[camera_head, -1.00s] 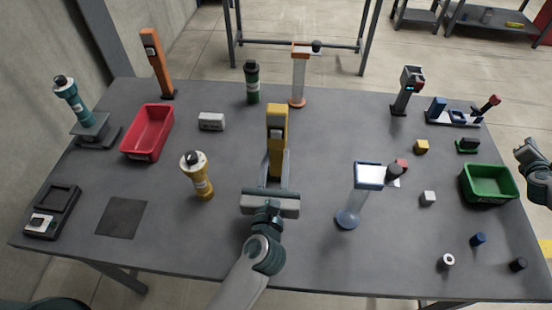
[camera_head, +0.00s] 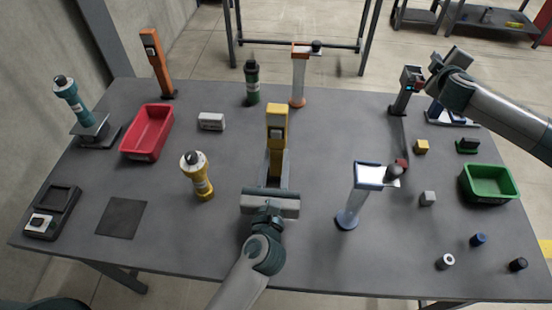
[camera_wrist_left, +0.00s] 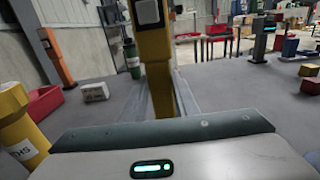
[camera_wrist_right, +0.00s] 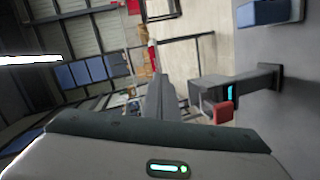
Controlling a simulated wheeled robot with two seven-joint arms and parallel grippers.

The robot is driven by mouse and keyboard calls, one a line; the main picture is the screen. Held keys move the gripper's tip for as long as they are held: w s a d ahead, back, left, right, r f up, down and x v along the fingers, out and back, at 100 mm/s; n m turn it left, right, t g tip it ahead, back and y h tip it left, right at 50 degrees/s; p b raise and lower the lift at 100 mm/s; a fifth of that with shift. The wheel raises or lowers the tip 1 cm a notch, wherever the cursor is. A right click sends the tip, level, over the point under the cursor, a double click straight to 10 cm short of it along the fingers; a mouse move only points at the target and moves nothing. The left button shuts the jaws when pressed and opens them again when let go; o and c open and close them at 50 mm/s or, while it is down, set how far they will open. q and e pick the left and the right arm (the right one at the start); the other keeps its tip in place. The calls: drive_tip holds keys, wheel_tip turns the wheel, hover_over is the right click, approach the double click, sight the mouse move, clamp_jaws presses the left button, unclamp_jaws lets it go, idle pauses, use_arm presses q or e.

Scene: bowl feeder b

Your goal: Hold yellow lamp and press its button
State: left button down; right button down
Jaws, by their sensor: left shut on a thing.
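A tall yellow lamp-like post (camera_head: 277,125) with a pale panel near its top stands upright at the table's middle; its shaft also shows in the left wrist view (camera_wrist_left: 155,70). My left gripper (camera_head: 273,178) is shut around its lower shaft. My right gripper (camera_head: 440,62) is above the table's back right, beside a dark post with a red block (camera_head: 406,90). In the right wrist view its fingers (camera_wrist_right: 161,100) look closed and empty, with the dark post (camera_wrist_right: 245,88) to their right.
A red bin (camera_head: 147,133) and a green bin (camera_head: 489,184) stand at opposite sides. An orange-topped stand (camera_head: 298,75) and a dark green canister (camera_head: 252,82) are at the back.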

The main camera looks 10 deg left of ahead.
drive_tip(key=s+a+r+m+y, duration=0.1)
drive_tip(key=a+r+m+y, duration=0.1)
drive_tip(key=a+r, duration=0.5)
drive_tip(key=s+a+r+m+y, duration=0.2)
drive_tip(key=a+r+m, duration=0.15)
drive_tip(key=a, duration=0.75)
drive_tip(key=s+a+r+m+y, duration=0.1)
drive_tip(key=a+r, duration=0.4)
drive_tip(key=a, duration=0.4)
drive_tip(key=s+a+r+m+g+y, duration=0.2)
drive_tip(key=s+a+r, duration=0.1)
drive_tip(key=s+a, duration=0.5)
drive_tip(key=s+a+r+m+g+y, duration=0.1)
drive_tip(key=s+a+r, duration=0.4)
drive_tip(key=a, duration=0.5)
drive_tip(key=s+a+f+g+h, duration=0.1)
drive_tip(key=s+a+f+g, duration=0.1)
drive_tip(key=s+f, duration=0.4)
drive_tip(key=s+a+f+g, duration=0.1)
drive_tip(key=s+a+f, duration=0.25)
drive_tip(key=s, duration=0.45)
drive_tip(key=s+d+f+n+h, duration=0.3)
drive_tip(key=s+f, duration=0.4)
drive_tip(key=f, duration=0.1)
drive_tip(key=s+d+f+n+h, duration=0.3)
drive_tip(key=s+f, duration=0.3)
drive_tip(key=f, duration=0.2)
drive_tip(key=shift+s+d+n+h, duration=0.3)
drive_tip(key=shift+s+d+n, duration=0.15)
drive_tip(key=shift+d, duration=0.25)
